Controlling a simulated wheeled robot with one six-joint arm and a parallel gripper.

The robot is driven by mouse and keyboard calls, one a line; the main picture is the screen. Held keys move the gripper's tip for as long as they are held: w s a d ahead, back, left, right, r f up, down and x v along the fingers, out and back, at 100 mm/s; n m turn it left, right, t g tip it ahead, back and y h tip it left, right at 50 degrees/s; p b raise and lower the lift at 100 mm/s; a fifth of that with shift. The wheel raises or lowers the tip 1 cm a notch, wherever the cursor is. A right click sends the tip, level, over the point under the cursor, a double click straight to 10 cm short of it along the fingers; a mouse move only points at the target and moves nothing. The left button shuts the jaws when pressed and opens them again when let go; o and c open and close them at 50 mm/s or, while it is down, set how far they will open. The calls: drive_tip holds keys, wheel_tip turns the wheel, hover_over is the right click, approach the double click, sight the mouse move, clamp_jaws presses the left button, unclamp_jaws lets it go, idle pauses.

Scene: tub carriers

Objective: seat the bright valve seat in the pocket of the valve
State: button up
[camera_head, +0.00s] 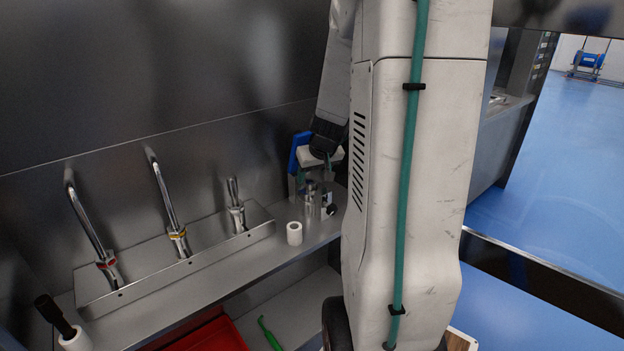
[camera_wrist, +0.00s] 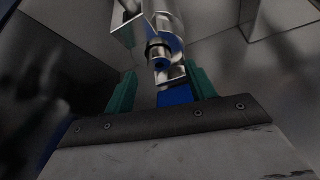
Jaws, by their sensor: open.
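My gripper (camera_head: 314,172) points down over the shiny metal valve (camera_head: 309,200), which stands at the right part of the shelf, partly hidden by the gripper and arm. In the wrist view, the two green fingers of my gripper (camera_wrist: 162,84) stand apart. The valve (camera_wrist: 166,35) shows beyond the fingertips as a bright metal body with dark bands and a flat plate at its left. A short shiny piece (camera_wrist: 171,76) lies between the fingers in the picture. I cannot tell whether it is the valve seat or part of the valve. The pocket is not clearly visible.
A white hollow cylinder (camera_head: 294,233) stands in front of the valve on the shelf. A metal rack (camera_head: 200,262) with bent metal tubes is to the left. A dark-handled tool (camera_head: 55,316) is at far left. A red tray (camera_head: 210,336) and green tool (camera_head: 268,334) lie below.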

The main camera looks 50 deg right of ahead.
drive_tip(key=shift+v, duration=2.35)
